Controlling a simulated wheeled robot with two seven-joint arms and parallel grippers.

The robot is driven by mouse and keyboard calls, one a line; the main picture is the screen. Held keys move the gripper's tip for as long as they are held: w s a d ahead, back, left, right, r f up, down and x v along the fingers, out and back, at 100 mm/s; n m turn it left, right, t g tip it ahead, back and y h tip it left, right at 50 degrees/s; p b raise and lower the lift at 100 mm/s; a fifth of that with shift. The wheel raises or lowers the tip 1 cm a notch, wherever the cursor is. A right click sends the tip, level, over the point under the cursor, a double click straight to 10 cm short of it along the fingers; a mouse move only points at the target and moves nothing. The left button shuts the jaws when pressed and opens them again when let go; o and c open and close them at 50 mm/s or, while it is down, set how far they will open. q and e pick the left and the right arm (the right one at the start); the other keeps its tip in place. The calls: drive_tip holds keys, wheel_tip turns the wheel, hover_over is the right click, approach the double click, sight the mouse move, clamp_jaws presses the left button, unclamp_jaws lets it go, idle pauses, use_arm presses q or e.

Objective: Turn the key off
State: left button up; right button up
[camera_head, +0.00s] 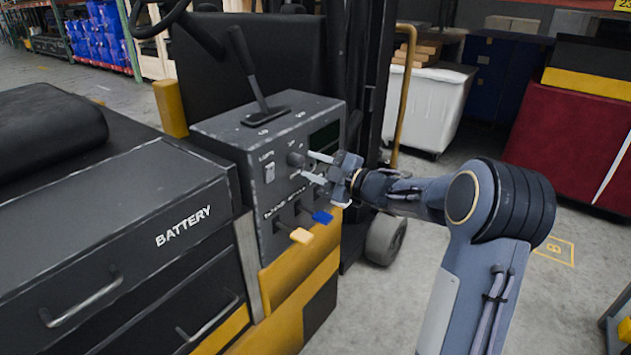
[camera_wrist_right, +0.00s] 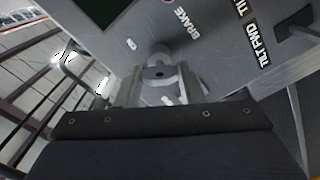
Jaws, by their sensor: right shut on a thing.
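The grey control panel (camera_head: 245,150) of the forklift carries a round grey key knob (camera_head: 296,159) on its front face, near a light switch (camera_head: 269,172). My right gripper (camera_head: 314,167) reaches it from the right, with its two pale fingers pointing at the panel. In the right wrist view, the key knob (camera_wrist_right: 160,72) sits between the two fingers (camera_wrist_right: 160,88) of the gripper, which is shut on it. How the key is turned cannot be read from these views. My left gripper is not in view.
A black lever (camera_head: 250,75) stands on top of the panel. A dark battery box (camera_head: 120,230) stands left. Yellow-black mast parts and a white bin (camera_head: 430,105) are behind.

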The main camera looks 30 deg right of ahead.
drive_tip(key=shift+f+n+b, duration=0.1)
drive_tip(key=shift+n+b, duration=3.15)
drive_tip(key=shift+n, duration=0.05)
drive_tip(key=o, duration=1)
drive_tip(key=v, duration=0.7)
drive_tip(key=shift+s+d, duration=0.15)
drive_tip(key=shift+s, duration=0.2)
